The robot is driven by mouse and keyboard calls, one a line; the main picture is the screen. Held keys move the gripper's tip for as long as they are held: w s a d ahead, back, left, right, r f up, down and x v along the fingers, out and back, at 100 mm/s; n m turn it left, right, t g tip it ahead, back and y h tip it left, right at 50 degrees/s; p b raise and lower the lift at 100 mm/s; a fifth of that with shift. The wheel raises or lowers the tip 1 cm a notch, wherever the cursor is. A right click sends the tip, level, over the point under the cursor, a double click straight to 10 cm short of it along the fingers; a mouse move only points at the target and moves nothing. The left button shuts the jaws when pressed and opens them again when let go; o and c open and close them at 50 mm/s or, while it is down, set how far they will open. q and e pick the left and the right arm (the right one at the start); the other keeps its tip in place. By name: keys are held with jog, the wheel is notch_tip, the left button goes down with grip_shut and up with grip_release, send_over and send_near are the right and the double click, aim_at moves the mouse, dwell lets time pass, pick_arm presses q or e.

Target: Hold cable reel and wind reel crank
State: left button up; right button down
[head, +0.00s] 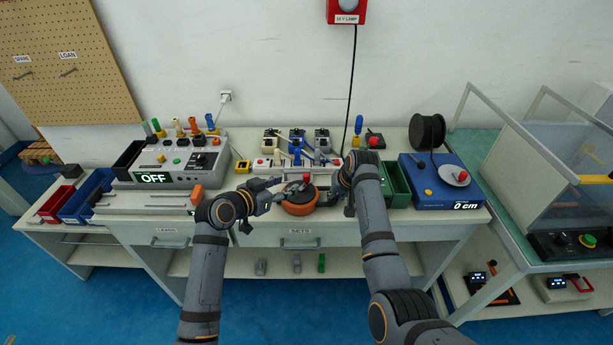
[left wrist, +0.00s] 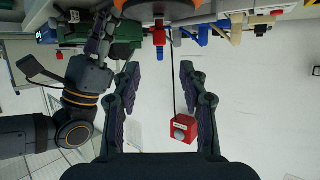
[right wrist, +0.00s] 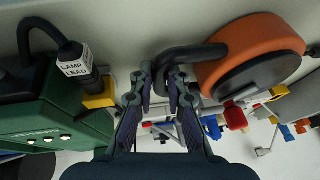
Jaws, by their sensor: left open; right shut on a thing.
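The cable reel (head: 299,207), orange with a dark top, stands near the front edge of the bench. It also shows at the top of the left wrist view (left wrist: 146,12) and at the right of the right wrist view (right wrist: 262,42). Its crank has a red knob (head: 306,178), also in the left wrist view (left wrist: 159,37). My right gripper (right wrist: 163,82) is shut on the reel's black handle (right wrist: 196,53). My left gripper (left wrist: 158,75) is open and empty beside the reel on its left, its fingers pointing toward the red knob.
A grey box reading OFF (head: 169,160) stands to the left. A blue unit reading 0 cm (head: 433,184) and a black spool (head: 427,131) stand to the right. A green bin with a black LAMP LEAD plug (right wrist: 74,62) is close to my right gripper. Small switch blocks (head: 296,140) stand behind.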

aim_at(304, 177)
pick_arm(q)
jog(key=x, duration=1.2)
jog(key=shift+f, duration=0.1)
jog(key=shift+s, duration=0.1)
grip_shut()
